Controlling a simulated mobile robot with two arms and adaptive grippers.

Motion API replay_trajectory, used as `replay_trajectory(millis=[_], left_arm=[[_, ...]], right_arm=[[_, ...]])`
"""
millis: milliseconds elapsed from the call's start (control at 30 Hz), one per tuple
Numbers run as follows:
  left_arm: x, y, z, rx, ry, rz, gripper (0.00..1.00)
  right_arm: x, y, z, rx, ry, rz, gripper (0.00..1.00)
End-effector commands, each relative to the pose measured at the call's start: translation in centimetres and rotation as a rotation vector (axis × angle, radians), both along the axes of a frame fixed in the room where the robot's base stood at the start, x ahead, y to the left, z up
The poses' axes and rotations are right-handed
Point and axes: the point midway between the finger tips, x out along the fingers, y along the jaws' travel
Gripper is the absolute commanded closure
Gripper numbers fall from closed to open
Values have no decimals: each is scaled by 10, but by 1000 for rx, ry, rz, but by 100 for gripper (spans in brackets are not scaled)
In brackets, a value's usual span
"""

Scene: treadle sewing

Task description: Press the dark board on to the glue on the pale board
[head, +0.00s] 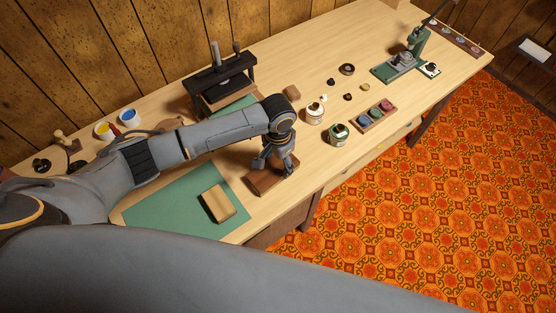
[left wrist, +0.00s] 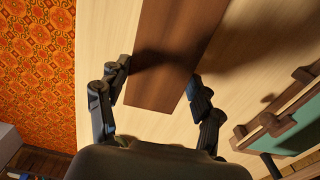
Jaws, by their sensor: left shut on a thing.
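The dark board (head: 262,183) is a reddish-brown flat piece at the front edge of the bench, right of the green mat. My left gripper (head: 274,166) is over it with its fingers pointing down. In the left wrist view the dark board (left wrist: 172,60) runs between the two fingers (left wrist: 160,80), and the gripper is shut on it. Whether the board touches the bench or is slightly raised, I cannot tell. The pale board (head: 218,203) lies flat on the green mat, left of the gripper. I cannot make out glue on it. My right gripper is not in view.
The green mat (head: 165,204) has free room around the pale board. A black press (head: 217,78) stands behind my left arm. The bench's front edge is close to the dark board.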

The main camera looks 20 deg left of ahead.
Motion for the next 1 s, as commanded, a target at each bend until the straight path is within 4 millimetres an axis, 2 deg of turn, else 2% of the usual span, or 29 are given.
replay_trajectory(millis=[733, 767, 800, 900, 1000], left_arm=[[-2, 0, -3, 1, 5, 0, 69], [-2, 0, -3, 1, 5, 0, 33], [-2, 0, -3, 1, 5, 0, 24], [-2, 0, -3, 1, 4, 0, 8], [-1, 0, -2, 1, 3, 0, 8]], right_arm=[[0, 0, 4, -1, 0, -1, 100], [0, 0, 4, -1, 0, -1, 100], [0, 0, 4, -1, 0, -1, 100], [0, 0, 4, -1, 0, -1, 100], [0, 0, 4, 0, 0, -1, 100]])
